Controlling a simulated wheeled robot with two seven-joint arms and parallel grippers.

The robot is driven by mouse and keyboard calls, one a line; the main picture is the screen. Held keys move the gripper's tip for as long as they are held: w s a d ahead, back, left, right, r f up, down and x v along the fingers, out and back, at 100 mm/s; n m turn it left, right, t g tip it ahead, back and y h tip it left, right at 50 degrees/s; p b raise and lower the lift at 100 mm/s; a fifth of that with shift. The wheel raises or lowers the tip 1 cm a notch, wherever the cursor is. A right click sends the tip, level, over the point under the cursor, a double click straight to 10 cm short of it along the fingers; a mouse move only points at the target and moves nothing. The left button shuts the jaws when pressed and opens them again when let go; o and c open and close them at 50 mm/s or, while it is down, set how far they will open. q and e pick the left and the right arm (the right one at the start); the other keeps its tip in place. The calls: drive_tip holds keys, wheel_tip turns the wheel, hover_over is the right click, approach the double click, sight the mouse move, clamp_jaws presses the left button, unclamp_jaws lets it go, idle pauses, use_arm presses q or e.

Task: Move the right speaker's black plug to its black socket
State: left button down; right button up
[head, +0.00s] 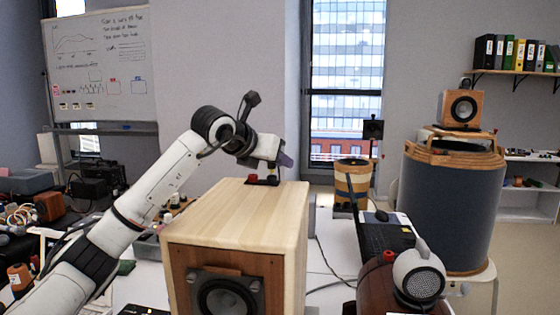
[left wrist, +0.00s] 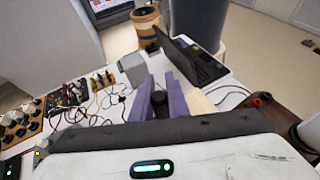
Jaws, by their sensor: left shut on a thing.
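A pale wooden speaker (head: 240,215) stands in the middle of the head view, its dark driver facing me. My left gripper (head: 275,165) is above its far top edge. In the left wrist view its two purple fingers (left wrist: 163,98) are shut on a black plug (left wrist: 160,103). A red part (head: 252,178) and a black part (head: 272,180) show at the speaker's far top edge, just below the gripper. I cannot tell whether the plug touches a socket; the speaker's back is hidden. My right gripper is in neither view.
A dark brown rounded cabinet (head: 375,285) stands at the right, close to the speaker. A black laptop-like device (head: 385,237) lies behind it. Loose cables (left wrist: 95,112) cross the white table at the left of the wrist view. A large grey drum (head: 450,205) stands farther right.

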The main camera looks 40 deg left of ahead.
use_arm(q)
drive_tip(key=shift+f+b, duration=0.8)
drive_tip(key=shift+f, duration=0.15)
idle(0.4)
drive_tip(key=c, duration=1.6)
unclamp_jaws()
drive_tip(key=shift+c, duration=0.2)
